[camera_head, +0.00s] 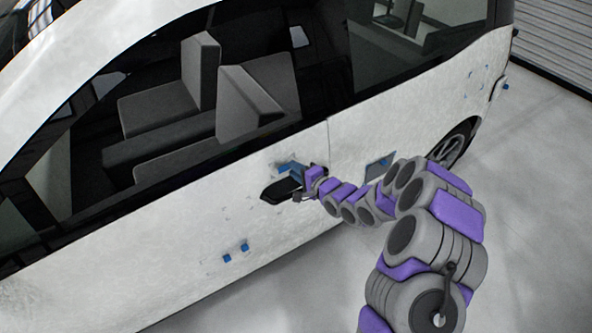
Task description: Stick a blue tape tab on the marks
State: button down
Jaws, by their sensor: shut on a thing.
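My gripper (304,178) reaches the white car's side just above the black door handle (279,190). A blue tape piece (288,167) shows at its tip, and the gripper is shut on it. I cannot tell whether the tape touches the door. Two blue tape tabs, one lower left (227,259) and one beside it (244,247), are on the lower front door. Small dark marks (251,209) show faintly on the door between these tabs and the handle. More small marks (472,75) are on the rear panel.
The white car (180,240) fills the left and middle. A blue-grey patch (377,166) lies on its side behind the door seam, partly behind my arm. A small blue piece (505,86) is at the rear end. Grey floor (540,200) is clear at right.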

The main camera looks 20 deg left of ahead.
jog(key=shift+w+a+f, duration=0.2)
jog(key=shift+w+a, duration=0.25)
jog(key=shift+w, duration=0.05)
dwell(0.8)
jog(key=shift+p, duration=0.6)
dwell(1.4)
jog(key=c, duration=0.9)
grip_release()
jog(key=shift+a, duration=0.1)
jog(key=p+v, duration=0.2)
jog(key=v, duration=1.5)
jog(key=shift+p, duration=0.4)
jog(key=shift+d, duration=0.25)
